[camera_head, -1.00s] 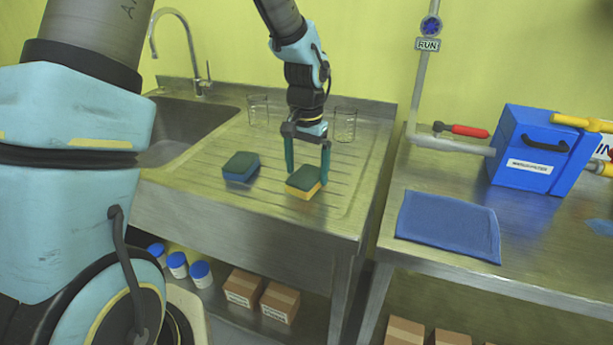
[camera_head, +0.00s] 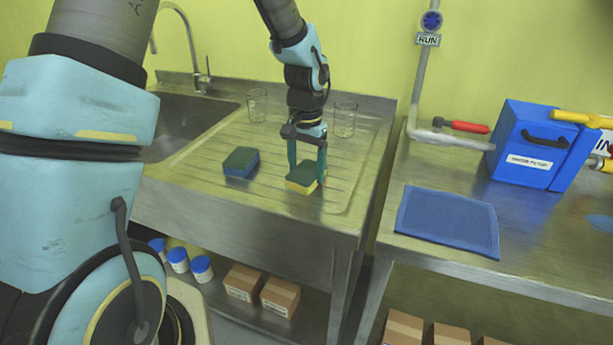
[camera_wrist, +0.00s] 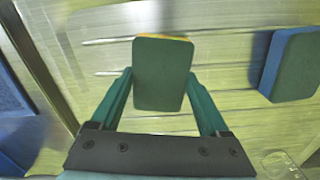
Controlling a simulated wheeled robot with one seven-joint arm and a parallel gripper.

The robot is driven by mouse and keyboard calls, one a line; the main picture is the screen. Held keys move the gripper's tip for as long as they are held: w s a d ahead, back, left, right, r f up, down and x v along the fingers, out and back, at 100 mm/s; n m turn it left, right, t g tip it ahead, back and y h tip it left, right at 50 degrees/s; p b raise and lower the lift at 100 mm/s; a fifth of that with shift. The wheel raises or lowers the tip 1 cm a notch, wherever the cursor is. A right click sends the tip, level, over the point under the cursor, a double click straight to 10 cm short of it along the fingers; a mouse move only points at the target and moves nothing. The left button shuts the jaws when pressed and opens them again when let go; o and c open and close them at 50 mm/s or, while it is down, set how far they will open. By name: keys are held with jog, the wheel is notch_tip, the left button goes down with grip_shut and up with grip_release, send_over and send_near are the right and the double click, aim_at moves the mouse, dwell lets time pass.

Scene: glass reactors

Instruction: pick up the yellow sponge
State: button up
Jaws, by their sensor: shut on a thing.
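The yellow sponge (camera_head: 302,179) has a dark green top and lies on the ribbed steel drainboard of the sink. My gripper (camera_head: 307,176) points down over it, with its green fingers closed on two opposite sides. In the wrist view the sponge (camera_wrist: 161,75) shows mostly its green top, with a thin yellow edge at the far end. The gripper (camera_wrist: 160,90) has a finger against each side of it. The sponge appears to be still on the drainboard; I see no clear gap below it.
A blue sponge (camera_head: 241,163) with a green top lies to the left, also in the wrist view (camera_wrist: 290,65). Two glass beakers (camera_head: 257,105) (camera_head: 344,119) stand behind. The sink basin (camera_head: 185,122) is at the left. A blue cloth (camera_head: 447,222) lies on the right table.

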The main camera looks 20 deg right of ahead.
aim_at(306, 171)
notch_tip(306, 171, up, 10)
jog(key=shift+b, duration=1.15)
jog(key=o, duration=0.7)
jog(key=c, duration=0.6)
